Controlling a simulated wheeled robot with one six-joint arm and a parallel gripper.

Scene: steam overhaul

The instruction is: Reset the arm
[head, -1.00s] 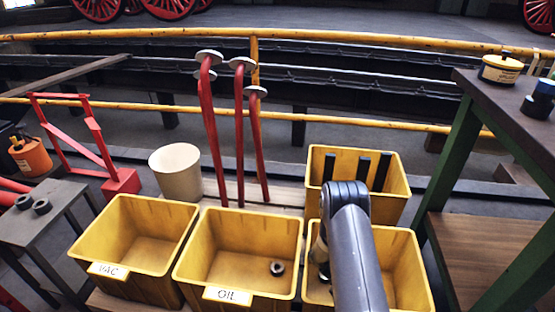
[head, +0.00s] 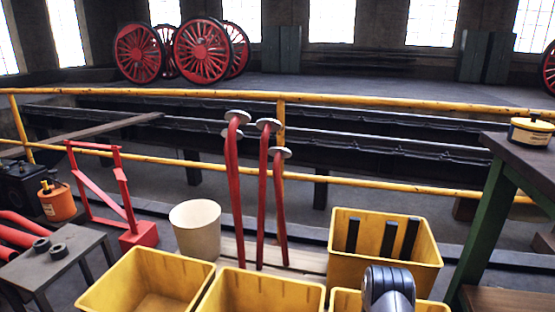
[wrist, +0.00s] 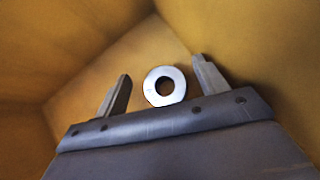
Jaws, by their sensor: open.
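My arm (head: 388,285) shows at the bottom right of the head view, over the front right yellow bin (head: 432,306). My gripper is out of sight in the head view. In the wrist view my gripper (wrist: 160,88) is open, with its two fingers apart and pointing into a yellow bin (wrist: 75,45). A pale metal ring (wrist: 152,88) shows between and beyond the fingertips, down in the bin. It looks clear of both fingers.
Yellow bins (head: 150,270) stand in the front row, and a rear bin (head: 385,275) holds dark bars. A cream bucket (head: 195,228) and red levers (head: 263,200) stand behind. A green-legged bench (head: 480,215) is on the right, a small grey table (head: 55,262) on the left.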

